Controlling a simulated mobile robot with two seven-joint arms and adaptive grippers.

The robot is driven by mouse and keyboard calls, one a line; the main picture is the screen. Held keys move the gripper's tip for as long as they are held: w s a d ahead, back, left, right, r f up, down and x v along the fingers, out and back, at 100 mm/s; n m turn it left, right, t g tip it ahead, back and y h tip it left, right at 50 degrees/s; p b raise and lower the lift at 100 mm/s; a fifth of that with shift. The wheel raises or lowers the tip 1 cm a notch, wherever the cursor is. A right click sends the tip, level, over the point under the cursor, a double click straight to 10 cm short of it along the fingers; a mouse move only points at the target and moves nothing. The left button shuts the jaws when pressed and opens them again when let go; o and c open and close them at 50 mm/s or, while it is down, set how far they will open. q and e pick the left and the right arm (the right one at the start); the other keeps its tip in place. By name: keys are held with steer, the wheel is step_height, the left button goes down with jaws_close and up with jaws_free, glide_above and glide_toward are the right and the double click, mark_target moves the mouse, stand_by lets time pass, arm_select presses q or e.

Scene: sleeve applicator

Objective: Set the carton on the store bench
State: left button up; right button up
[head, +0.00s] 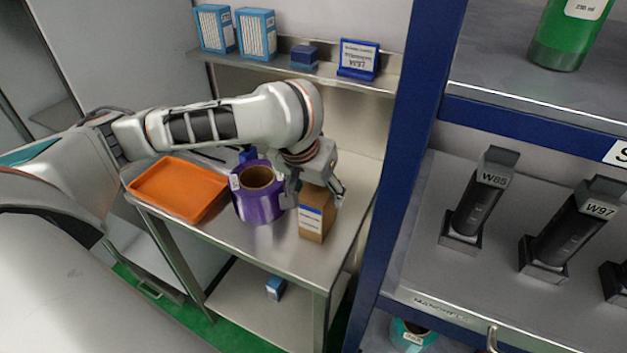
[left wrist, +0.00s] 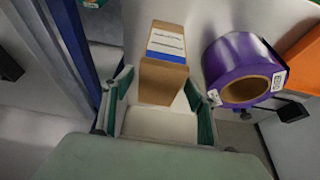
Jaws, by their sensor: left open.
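A brown carton (head: 314,222) with a white and blue label stands upright on the steel bench (head: 240,248), near its right front corner. In the left wrist view the carton (left wrist: 163,75) lies ahead of the open fingers. My left gripper (head: 316,190) is open just above and behind the carton, partly hiding its top. In the left wrist view my left gripper (left wrist: 155,110) has one finger on each side of the carton's near end, with gaps showing. Contact is not visible. My right gripper is not in view.
A purple roll (head: 257,200) stands close left of the carton, and an orange tray (head: 178,188) lies further left. A blue rack post (head: 400,150) rises to the right. A back shelf (head: 330,76) holds blue boxes. A small blue box (head: 275,288) is on the lower shelf.

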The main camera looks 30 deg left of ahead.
arm_select(q)
steer(key=shift+v, duration=2.35)
